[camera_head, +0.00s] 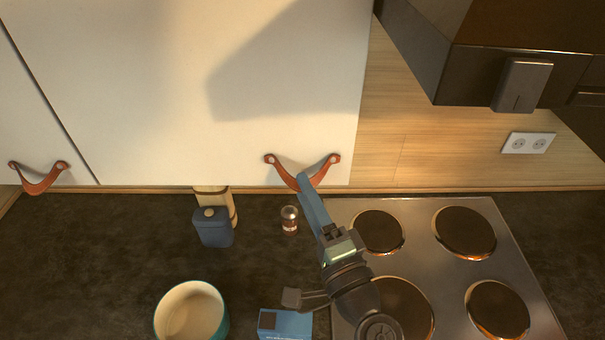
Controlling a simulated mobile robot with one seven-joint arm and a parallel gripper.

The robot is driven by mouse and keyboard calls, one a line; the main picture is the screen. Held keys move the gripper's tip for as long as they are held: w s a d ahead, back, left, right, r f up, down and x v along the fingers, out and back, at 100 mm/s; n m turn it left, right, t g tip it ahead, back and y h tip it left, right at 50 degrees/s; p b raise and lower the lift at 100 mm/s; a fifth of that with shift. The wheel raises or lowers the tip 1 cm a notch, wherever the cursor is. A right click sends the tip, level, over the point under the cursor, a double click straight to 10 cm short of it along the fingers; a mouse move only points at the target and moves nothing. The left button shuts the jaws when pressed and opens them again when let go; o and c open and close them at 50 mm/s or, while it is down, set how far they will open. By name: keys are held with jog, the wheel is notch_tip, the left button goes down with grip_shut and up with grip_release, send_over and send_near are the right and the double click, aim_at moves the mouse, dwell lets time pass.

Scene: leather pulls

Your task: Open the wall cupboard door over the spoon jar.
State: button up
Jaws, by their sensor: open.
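A white wall cupboard door (210,100) fills the upper left, with a brown leather pull (281,174) near its lower right corner. It looks closed. My gripper (305,181) reaches up from below, its blue fingertip overlapping the middle of this strap. I cannot tell whether it touches the strap or is only in front of it. No jar with visible spoons shows. On the counter below stand a small glass jar (289,220) with a reddish lower part and a blue container (213,228).
A second white door (25,115) with a leather pull (38,185) is at left. A teal pot (160,318) and a blue box (290,323) stand in front. A hob (420,210) lies below right; a dark hood (470,75) hangs upper right.

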jog(key=shift+x, duration=1.1)
grip_shut()
dwell(0.7)
